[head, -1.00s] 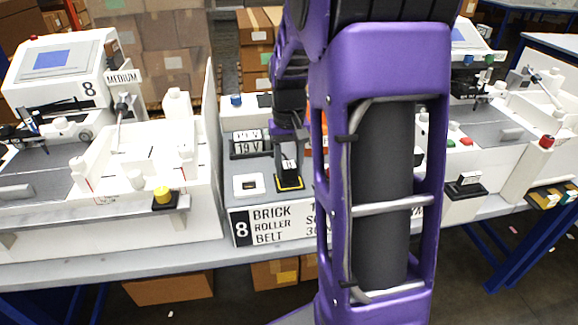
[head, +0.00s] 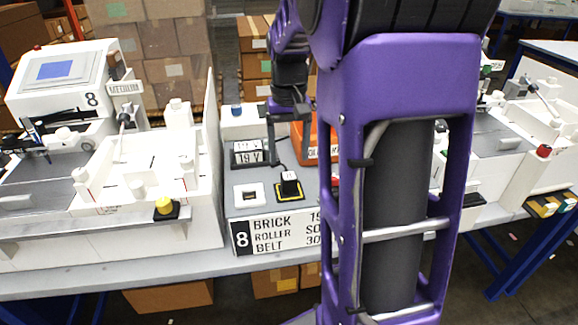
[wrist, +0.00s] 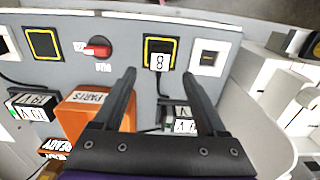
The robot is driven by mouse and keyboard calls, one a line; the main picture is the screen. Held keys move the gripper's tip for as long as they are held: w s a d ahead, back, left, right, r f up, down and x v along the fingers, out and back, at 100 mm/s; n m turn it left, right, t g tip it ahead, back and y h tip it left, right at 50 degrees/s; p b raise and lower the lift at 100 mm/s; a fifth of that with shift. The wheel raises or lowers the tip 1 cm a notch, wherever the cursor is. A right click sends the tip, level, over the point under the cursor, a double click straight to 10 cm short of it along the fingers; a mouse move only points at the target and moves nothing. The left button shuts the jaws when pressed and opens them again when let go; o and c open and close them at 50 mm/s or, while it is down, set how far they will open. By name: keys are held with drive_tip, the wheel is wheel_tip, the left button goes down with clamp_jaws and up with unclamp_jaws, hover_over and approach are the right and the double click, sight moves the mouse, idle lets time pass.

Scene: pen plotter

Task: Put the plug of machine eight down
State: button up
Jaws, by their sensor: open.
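The plug of machine eight (head: 289,184), a black block with a white label, sits upright on a yellow-bordered square on the grey panel of machine eight. In the wrist view the plug (wrist: 159,62) shows its "8" label, with a black cable running from it. My gripper (wrist: 159,76) is open and empty, its two fingers apart on either side of the plug in the picture. In the head view it hangs above the plug, clear of it. A white socket (head: 249,195) with a dark centre lies beside the plug; it also shows in the wrist view (wrist: 208,58).
A red rotary switch (wrist: 97,48) and another yellow-bordered square (wrist: 44,44) lie farther along the panel. An orange parts bin (wrist: 85,112) and a "19 V" box (head: 248,153) stand behind. A white machine (head: 140,165) is at left. My arm hides the panel's right side.

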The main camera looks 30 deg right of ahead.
sight(288, 176)
drive_tip(key=shift+r, duration=2.3)
